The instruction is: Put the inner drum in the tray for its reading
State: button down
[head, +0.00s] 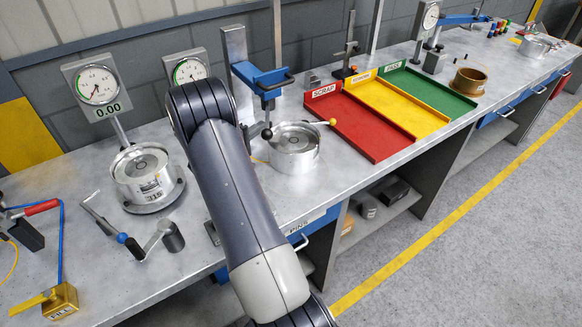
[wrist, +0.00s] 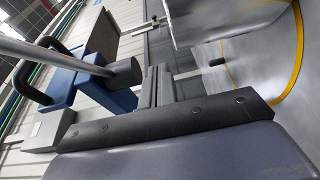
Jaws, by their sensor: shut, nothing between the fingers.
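The other drum (head: 295,147) stands right of my arm, below a blue clamp. I cannot tell which is the inner drum. The red SCRAP tray (head: 370,140), yellow tray (head: 395,103) and green PASS tray (head: 428,91) lie side by side, empty. My gripper is hidden behind my arm in the head view. In the wrist view my gripper (wrist: 158,72) is shut and empty, near a shiny steel surface.
A dial gauge (head: 98,84) reading 0.00 stands behind the left drum; another gauge (head: 190,70) is partly behind my arm. The blue clamp (head: 262,80) rises behind the right drum. A brass ring (head: 468,81) sits right of the trays. A crank tool (head: 130,240) lies in front.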

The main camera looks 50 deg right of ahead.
jog(key=s+a+b, duration=0.2)
jog(key=s+a, duration=0.1)
jog(key=s, duration=0.6)
jog(key=s+a+b, duration=0.1)
jog(key=s+a, duration=0.2)
jog(key=s, duration=0.7)
jog(key=shift+s+a+b, duration=0.25)
jog(key=shift+a+b, duration=0.1)
